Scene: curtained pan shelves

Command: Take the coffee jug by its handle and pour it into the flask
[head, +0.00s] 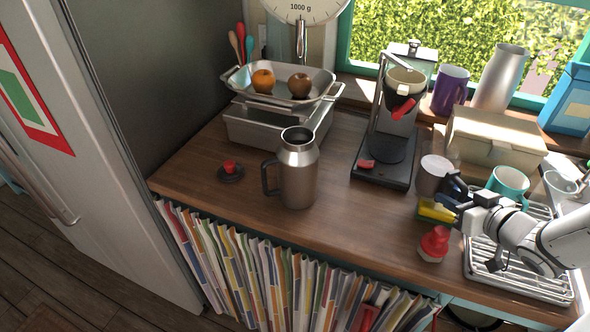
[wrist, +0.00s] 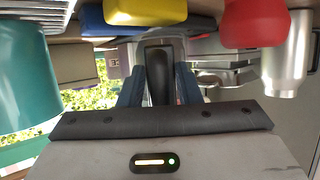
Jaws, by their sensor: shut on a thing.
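The coffee jug (head: 433,178), pale-topped, is at the right of the counter in the head view, just left of my gripper (head: 455,190). In the wrist view its black handle (wrist: 158,75) is between the two blue fingers of my gripper (wrist: 158,88), which is shut on it. The jug's body is mostly hidden behind the handle there, and I cannot tell how full it is. The steel flask (head: 298,180) stands upright and open-topped at the counter's middle, well left of the jug. It also shows in the wrist view (wrist: 288,55).
A coffee machine (head: 384,171) stands behind, between flask and jug. A red-capped bottle (head: 433,244) and yellow sponge (head: 436,210) are close to my gripper. A teal mug (head: 509,181) and wire rack (head: 520,276) are at right.

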